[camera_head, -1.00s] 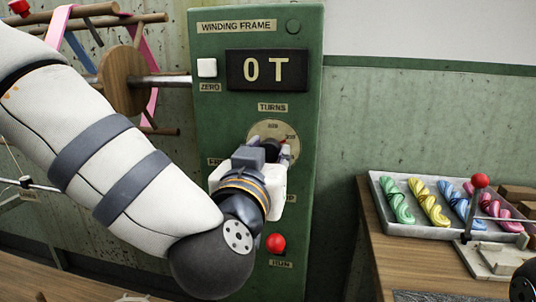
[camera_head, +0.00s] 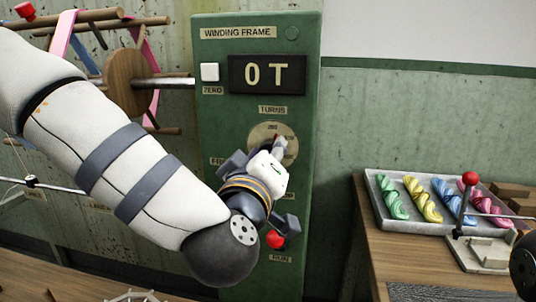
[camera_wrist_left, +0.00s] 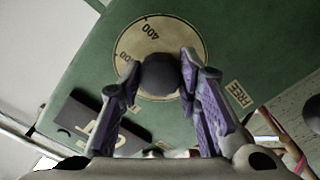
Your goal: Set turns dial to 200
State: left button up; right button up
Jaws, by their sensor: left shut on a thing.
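The turns dial (camera_head: 259,133) is a pale disc on the green winding frame, under the TURNS label (camera_head: 272,110). My left gripper (camera_head: 274,150) is at the dial, its jaws shut on the dark knob. In the left wrist view the two fingers (camera_wrist_left: 160,68) hold the round knob (camera_wrist_left: 160,77) from both sides, over the dial face (camera_wrist_left: 183,37). There 400 reads at the top; a number at left is partly covered. In the head view a small red mark shows near the top number, which looks like 200. The gripper hides the lower dial.
The display (camera_head: 266,73) reads 0 T, with a white ZERO button (camera_head: 209,72) beside it. A metal tray (camera_head: 380,213) of coloured skeins stands on the right table.

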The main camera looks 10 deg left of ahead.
pick_arm(q)
jog(key=shift+n, duration=1.5)
jog(key=o, duration=1.1)
jog(key=shift+w+d, duration=0.1)
jog(key=shift+o, duration=0.2)
